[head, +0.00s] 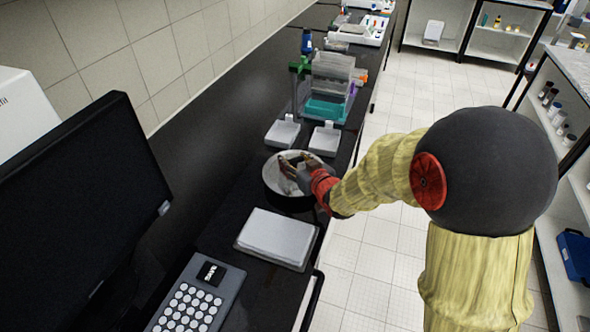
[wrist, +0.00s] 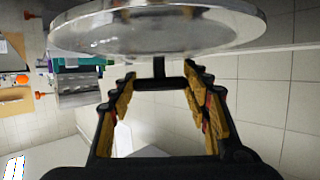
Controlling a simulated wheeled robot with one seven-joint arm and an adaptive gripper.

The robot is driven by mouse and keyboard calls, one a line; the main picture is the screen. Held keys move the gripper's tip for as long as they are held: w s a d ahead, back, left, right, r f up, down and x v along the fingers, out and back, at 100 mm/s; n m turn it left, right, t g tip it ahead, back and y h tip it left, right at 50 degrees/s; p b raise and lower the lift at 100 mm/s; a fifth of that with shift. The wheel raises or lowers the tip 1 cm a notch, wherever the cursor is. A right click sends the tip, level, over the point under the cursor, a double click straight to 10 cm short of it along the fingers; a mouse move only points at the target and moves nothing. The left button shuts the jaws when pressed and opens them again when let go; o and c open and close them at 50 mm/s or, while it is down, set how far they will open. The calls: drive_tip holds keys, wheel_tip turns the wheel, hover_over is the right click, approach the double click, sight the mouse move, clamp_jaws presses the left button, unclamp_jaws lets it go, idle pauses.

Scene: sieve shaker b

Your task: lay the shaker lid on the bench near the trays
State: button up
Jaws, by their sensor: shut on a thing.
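The shaker lid (head: 271,178) is a round, pale metallic disc, above the dark bench (head: 215,200) in the head view. In the wrist view the lid (wrist: 160,28) fills the top of the picture, with a dark stem below its middle. My gripper (head: 293,167) is shut on the lid, and partly covers it in the head view. Its fingers (wrist: 160,85) show in the wrist view, near the stem; their exact contact is unclear. Two small white trays (head: 282,133) (head: 326,139) stand just beyond the lid. Whether the lid touches the bench cannot be told.
A flat white-topped block (head: 277,238) lies on the near side of the lid. A keypad (head: 190,300) and a dark monitor (head: 85,190) stand nearer. Behind the trays are a green stand (head: 299,68) and clear containers (head: 332,72). The tiled wall (head: 160,60) borders the bench.

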drive_tip(key=shift+f+b, duration=0.45)
drive_tip(key=shift+f, duration=0.85)
drive_tip(key=shift+f, duration=0.15)
drive_tip(key=o, duration=1.4)
